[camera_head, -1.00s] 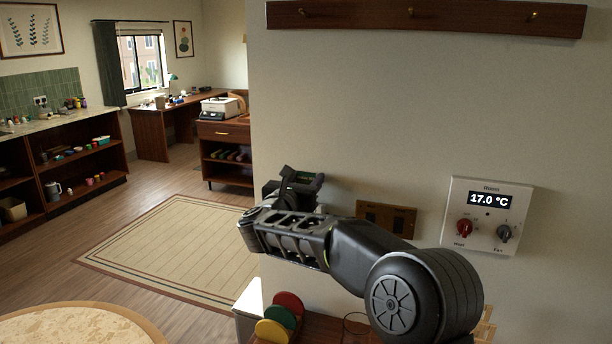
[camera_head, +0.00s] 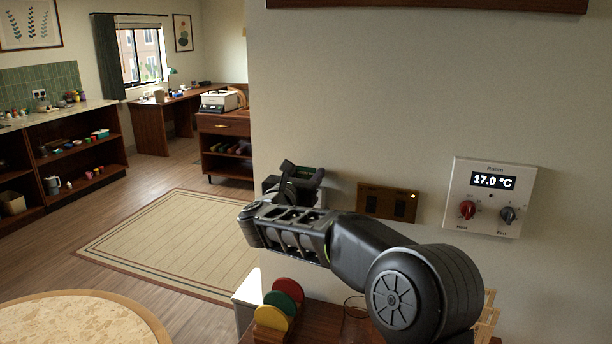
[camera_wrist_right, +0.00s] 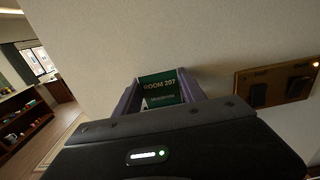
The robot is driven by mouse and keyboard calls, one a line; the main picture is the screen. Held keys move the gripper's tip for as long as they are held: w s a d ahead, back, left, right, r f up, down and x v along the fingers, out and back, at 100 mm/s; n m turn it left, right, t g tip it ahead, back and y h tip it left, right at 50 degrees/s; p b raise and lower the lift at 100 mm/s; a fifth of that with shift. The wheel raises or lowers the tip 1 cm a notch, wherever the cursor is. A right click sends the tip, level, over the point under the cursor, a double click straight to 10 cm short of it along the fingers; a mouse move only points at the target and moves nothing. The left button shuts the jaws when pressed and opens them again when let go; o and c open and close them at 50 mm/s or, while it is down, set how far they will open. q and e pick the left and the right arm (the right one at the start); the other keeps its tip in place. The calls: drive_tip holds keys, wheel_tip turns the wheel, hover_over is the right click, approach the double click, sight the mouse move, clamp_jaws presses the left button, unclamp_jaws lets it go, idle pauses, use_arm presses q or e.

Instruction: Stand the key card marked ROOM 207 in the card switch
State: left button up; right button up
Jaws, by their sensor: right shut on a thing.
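The green key card (camera_wrist_right: 160,90) marked ROOM 207 shows in the right wrist view, between the fingers of my right gripper (camera_wrist_right: 163,95). Its lower part is hidden by the gripper body. In the head view my right gripper (camera_head: 303,176) is shut on the card, close to the wall left of the brass switch panel. A pale grey box (camera_head: 268,185), seemingly the card switch, sits behind the gripper and is mostly hidden. Whether the card's lower edge is inside it cannot be seen. My left gripper is out of view.
The brass panel (camera_head: 387,202) with two rockers has a small lit lamp. A white thermostat (camera_head: 490,197) reads 17.0 °C to its right. Below, coloured discs (camera_head: 279,303) stand in a rack on a wooden top. Open floor with a rug (camera_head: 175,240) lies left.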

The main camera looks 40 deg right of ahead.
drive_tip(key=o, duration=1.5)
drive_tip(key=b+v, duration=0.3)
drive_tip(key=v, duration=0.4)
drive_tip(key=shift+s+a, duration=0.25)
drive_tip(key=shift+a, duration=0.1)
